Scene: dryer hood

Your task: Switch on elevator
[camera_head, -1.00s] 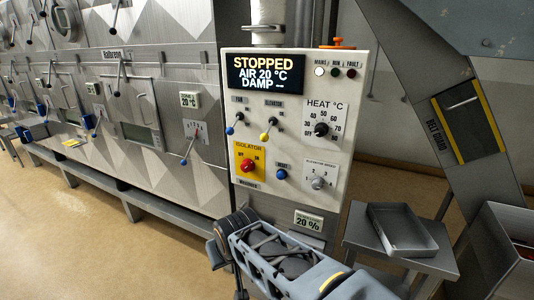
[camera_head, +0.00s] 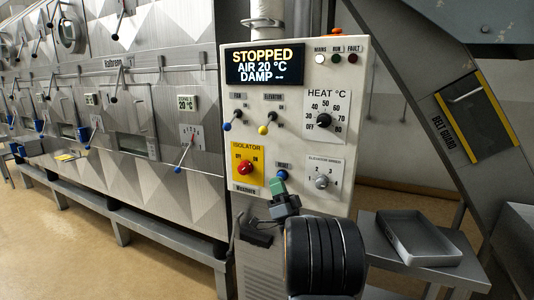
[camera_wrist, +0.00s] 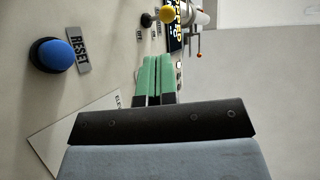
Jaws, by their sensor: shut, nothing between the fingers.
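The elevator switch (camera_head: 264,128) is a small lever with a yellow ball end, under the ELEVATOR label on the white control panel (camera_head: 330,140). Its ball hangs down and to the left of its pivot. In the wrist view the yellow ball (camera_wrist: 166,14) shows at the top, beyond my fingertips and apart from them. My gripper (camera_head: 278,187) has green fingers, shut and empty, in front of the panel just below the blue reset button (camera_head: 283,175). The fingers also show closed together in the wrist view (camera_wrist: 158,72). The display (camera_head: 264,65) reads STOPPED, AIR 20 °C, DAMP.
The fan lever (camera_head: 227,126) with a blue ball is left of the elevator switch. A grey tray (camera_head: 420,238) stands on a side table at the right.

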